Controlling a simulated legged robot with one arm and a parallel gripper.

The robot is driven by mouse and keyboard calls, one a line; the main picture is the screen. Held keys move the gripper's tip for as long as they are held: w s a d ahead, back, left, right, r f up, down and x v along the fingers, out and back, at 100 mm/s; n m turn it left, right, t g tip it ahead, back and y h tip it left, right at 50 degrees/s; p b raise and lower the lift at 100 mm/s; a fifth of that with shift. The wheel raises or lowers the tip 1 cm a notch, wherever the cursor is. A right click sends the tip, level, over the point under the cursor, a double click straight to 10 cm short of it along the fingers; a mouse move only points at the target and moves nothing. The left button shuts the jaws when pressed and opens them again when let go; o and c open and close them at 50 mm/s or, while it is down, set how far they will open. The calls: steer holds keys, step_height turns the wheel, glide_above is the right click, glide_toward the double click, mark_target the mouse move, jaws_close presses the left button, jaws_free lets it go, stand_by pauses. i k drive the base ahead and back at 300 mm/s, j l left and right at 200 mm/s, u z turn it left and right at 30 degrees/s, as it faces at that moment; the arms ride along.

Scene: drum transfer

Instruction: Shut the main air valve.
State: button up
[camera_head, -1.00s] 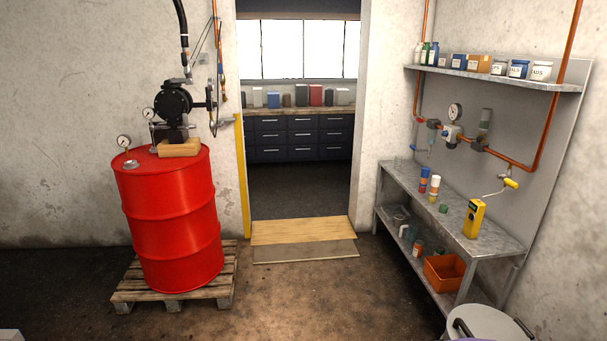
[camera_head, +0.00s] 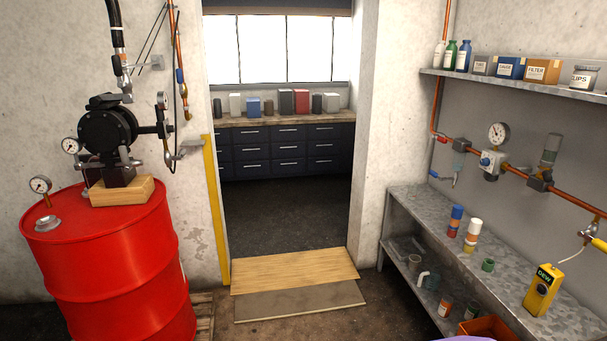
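A copper air pipe (camera_head: 577,200) runs along the grey panel on the right wall. At its left end a small red handle (camera_head: 442,137) sits by a grey fitting, and a blue lever (camera_head: 433,174) sits lower beside a short drop. A round gauge (camera_head: 499,133) stands above a regulator (camera_head: 492,161). Another copper pipe (camera_head: 175,40) comes down left of the doorway, with a blue part (camera_head: 180,75) on it. I cannot tell from the picture which fitting is the main air valve, or whether it is open. My gripper is not in view.
A red drum (camera_head: 110,265) carrying a black pump (camera_head: 108,128) stands on a pallet (camera_head: 203,316) at left. A metal bench (camera_head: 410,203) runs along the right wall, holding a yellow DEW meter (camera_head: 543,290). Boards (camera_head: 295,270) lie at the doorway; floor before them is clear.

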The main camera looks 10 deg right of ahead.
mark_target(439, 139)
steer(key=i+j+z, duration=0.15)
steer(key=i+z, duration=0.3)
steer(key=i+j+z, duration=0.4)
steer(key=i, duration=0.25)
steer(key=i+j+z, duration=0.45)
steer(key=i+j, duration=0.15)
steer(key=i, duration=0.5)
steer(key=i+j, duration=0.15)
steer(key=i, duration=0.5)
